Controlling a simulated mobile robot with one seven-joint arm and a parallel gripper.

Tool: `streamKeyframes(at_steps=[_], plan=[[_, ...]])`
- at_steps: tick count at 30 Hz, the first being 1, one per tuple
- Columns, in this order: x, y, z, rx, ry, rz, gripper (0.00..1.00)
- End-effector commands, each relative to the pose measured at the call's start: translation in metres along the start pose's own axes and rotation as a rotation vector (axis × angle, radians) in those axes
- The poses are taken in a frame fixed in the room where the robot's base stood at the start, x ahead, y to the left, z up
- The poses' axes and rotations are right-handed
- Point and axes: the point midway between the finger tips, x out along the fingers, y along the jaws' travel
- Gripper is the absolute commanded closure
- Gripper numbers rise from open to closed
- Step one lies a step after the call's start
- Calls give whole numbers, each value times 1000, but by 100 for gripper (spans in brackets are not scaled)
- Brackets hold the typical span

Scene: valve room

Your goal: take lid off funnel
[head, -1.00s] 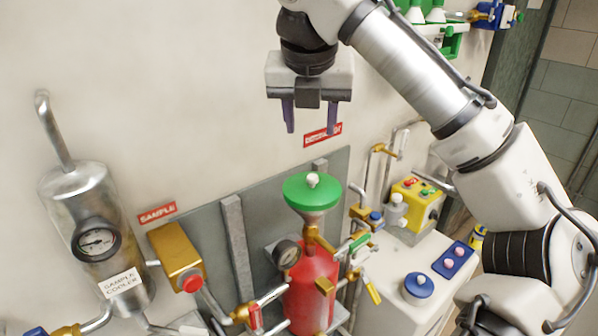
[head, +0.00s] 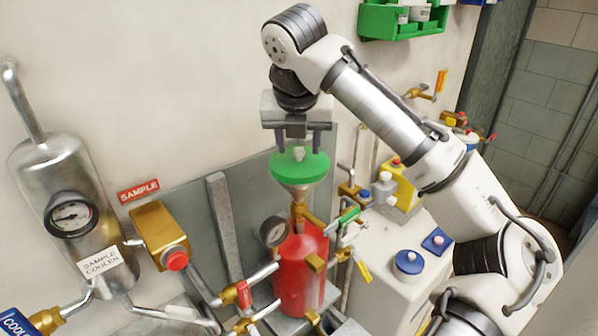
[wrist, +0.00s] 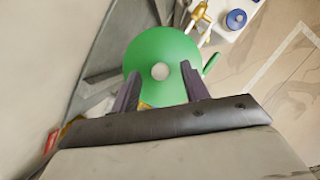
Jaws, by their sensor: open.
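The green round lid (head: 298,169) with a pale knob (head: 298,153) sits on top of the funnel (head: 297,192), above the red cylinder (head: 302,262). My gripper (head: 296,150) is open, its fingers pointing down just above the lid, seemingly on either side of the knob. In the wrist view the lid (wrist: 158,82) lies beyond my fingertips (wrist: 159,75), with its knob (wrist: 160,71) about midway between them. I cannot tell whether the fingers touch the lid. The funnel is mostly hidden under the lid in the wrist view.
A pressure gauge (head: 274,232) and brass valves (head: 316,262) crowd around the cylinder. A white cabinet (head: 385,270) with a blue lid (head: 408,262) stands to the right. The metal sample cooler (head: 62,180) hangs at left. The wall behind is close.

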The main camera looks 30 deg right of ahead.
Motion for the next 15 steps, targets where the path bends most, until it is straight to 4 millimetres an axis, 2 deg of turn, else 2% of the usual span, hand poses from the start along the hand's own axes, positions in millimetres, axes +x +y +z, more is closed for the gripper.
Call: streamKeyframes(at_steps=[1, 3, 11, 15], plan=[[7, 0, -1, 0, 0, -2, 54], [9, 0, -1, 0, 0, -2, 54], [9, 0, 0, -1, 0, -1, 54], [9, 0, 0, -1, 0, -1, 73]])
